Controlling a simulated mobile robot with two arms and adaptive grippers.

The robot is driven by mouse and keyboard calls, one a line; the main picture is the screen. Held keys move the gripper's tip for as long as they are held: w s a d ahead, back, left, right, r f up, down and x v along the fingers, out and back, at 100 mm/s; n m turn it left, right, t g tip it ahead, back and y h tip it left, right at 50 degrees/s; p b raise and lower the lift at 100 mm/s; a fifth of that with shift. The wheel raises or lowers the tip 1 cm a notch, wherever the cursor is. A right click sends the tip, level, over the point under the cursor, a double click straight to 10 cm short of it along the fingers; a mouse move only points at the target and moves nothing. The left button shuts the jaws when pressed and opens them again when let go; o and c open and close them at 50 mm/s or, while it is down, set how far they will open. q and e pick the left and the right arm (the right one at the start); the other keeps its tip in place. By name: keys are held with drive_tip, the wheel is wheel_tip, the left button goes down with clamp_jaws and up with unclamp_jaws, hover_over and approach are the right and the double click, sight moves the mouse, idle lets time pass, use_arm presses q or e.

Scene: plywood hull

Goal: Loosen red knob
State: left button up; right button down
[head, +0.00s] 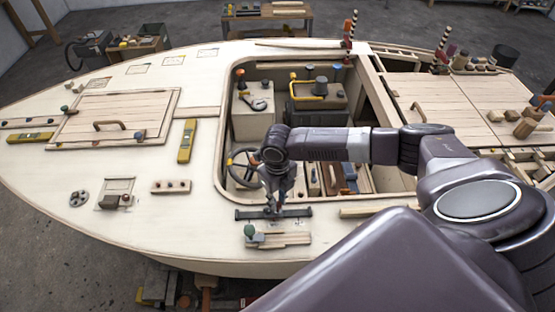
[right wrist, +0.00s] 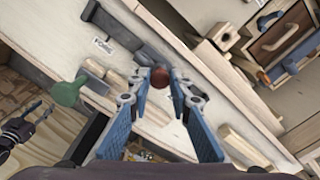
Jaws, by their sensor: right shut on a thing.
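The red knob (right wrist: 160,78) shows in the right wrist view as a dark red round piece between the fingertips of my right gripper (right wrist: 162,86). The two blue-grey fingers are shut on it, one on each side. In the head view my right gripper (head: 273,208) points down at the hull's near deck, by a black bar (head: 245,214). It hides the red knob there. A dark pronged shape at the left edge of the right wrist view may be my left gripper; its jaw state is unclear. The left gripper is not in the head view.
A green knob (head: 249,230) stands close by on the near deck; it also shows in the right wrist view (right wrist: 68,92). Wooden strips (head: 285,239) lie beside it. The open cockpit with a steering wheel (head: 243,167) is just behind. The deck further left has free room.

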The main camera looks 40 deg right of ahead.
sight(278, 204)
drive_tip(key=shift+s+f, duration=0.2)
idle(0.4)
drive_tip(key=c, duration=1.7)
unclamp_jaws()
drive_tip(key=shift+w, duration=0.15)
drive_tip(key=shift+c, duration=0.2)
drive_tip(key=shift+r, duration=0.1)
drive_tip(key=shift+r, duration=0.2)
wheel_tip(278, 204, up, 12)
drive_tip(key=shift+f, duration=0.2)
